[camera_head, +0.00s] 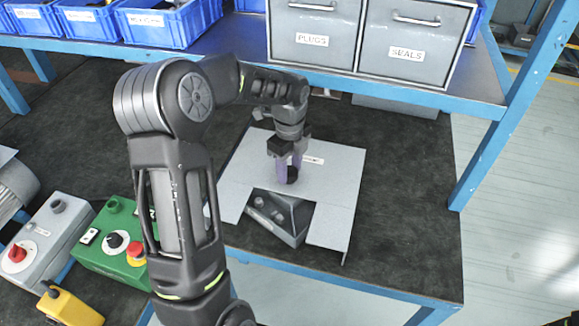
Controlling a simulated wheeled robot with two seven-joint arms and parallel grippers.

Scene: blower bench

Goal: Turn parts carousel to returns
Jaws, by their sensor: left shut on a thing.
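The parts carousel shows as a flat light-grey top plate (334,195) on the dark bench mat, with a cut-out at its front. In the cut-out sits a dark-grey wedge-shaped bin (279,217) with small parts that I cannot make out. A small black knob (292,174) stands on the plate behind the cut-out. My left gripper (290,172) reaches down from above, its purple fingers shut around the knob. A white label (313,160) lies on the plate behind the fingers; its text is too small to read. My right gripper is not in view.
Grey drawers marked PLUGS (312,35) and SEALS (411,42) stand on the blue shelf behind. Blue bins (165,22) stand at back left. A green control box (112,240) and a grey one (45,238) stand at front left. The mat right of the plate is clear.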

